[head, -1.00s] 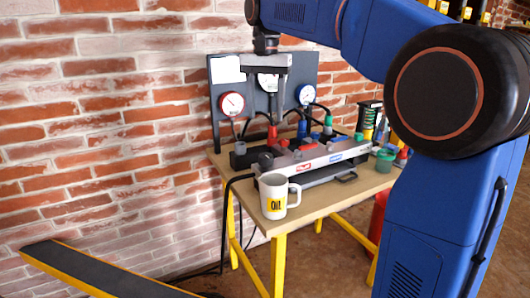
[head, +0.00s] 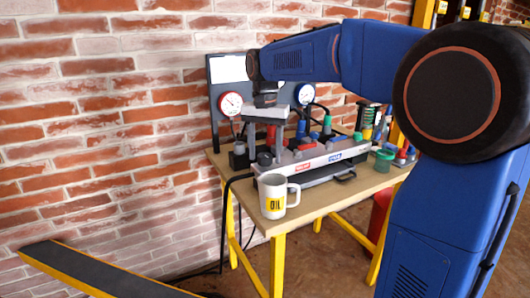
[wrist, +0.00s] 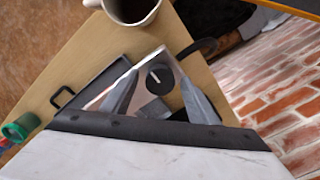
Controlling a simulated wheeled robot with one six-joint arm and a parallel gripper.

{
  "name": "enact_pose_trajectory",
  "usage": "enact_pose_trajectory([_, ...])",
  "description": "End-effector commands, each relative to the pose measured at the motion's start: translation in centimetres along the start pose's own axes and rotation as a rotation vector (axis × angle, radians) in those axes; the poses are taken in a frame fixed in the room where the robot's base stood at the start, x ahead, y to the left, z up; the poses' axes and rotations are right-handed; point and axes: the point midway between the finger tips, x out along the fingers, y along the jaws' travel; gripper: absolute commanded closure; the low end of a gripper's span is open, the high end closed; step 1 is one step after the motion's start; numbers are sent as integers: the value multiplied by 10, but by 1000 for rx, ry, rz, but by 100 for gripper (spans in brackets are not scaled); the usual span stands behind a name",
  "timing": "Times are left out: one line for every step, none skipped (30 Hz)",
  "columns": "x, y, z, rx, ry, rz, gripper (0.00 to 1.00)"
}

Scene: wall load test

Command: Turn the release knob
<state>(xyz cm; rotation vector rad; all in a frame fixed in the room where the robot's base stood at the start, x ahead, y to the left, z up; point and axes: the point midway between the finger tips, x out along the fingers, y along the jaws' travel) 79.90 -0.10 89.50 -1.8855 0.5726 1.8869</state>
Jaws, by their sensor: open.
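The black release knob (wrist: 159,78) is round with a pale pointer line and sits near the end of the silver-topped block. In the head view the knob (head: 264,159) is small and dark, just behind the white mug. My gripper (head: 266,146) points down over this end of the block, with its fingers apart. In the wrist view the knob appears between the two fingers of my gripper (wrist: 153,65), with room on both sides. I cannot tell whether the fingertips are level with the knob or still above it.
A white OIL mug (head: 276,196) stands in front of the block (head: 328,160), close to the knob. A gauge panel (head: 222,76) stands behind. Several coloured fittings and a green cup (head: 384,161) sit on the right of the wooden table (head: 312,207). A black hose (head: 226,205) runs off the left edge.

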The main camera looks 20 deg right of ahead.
Motion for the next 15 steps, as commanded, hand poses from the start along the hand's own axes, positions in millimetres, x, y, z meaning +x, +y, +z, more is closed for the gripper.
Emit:
enact_pose_trajectory([0, 0, 0, 0, 0, 0, 46])
enact_pose_trajectory([0, 0, 0, 0, 0, 0, 46])
enact_pose_trajectory([0, 0, 0, 0, 0, 0, 46])
enact_pose_trajectory([0, 0, 0, 0, 0, 0, 46])
enact_pose_trajectory([0, 0, 0, 0, 0, 0, 46])
enact_pose_trajectory([0, 0, 0, 0, 0, 0, 46])
enact_pose_trajectory([0, 0, 0, 0, 0, 0, 48])
enact_pose_trajectory([0, 0, 0, 0, 0, 0, 56])
enact_pose_trajectory([0, 0, 0, 0, 0, 0, 65])
enact_pose_trajectory([0, 0, 0, 0, 0, 0, 72])
enact_pose_trajectory([0, 0, 0, 0, 0, 0, 79])
enact_pose_trajectory([0, 0, 0, 0, 0, 0, 87])
enact_pose_trajectory([0, 0, 0, 0, 0, 0, 87])
enact_pose_trajectory([0, 0, 0, 0, 0, 0, 87])
enact_pose_trajectory([0, 0, 0, 0, 0, 0, 87])
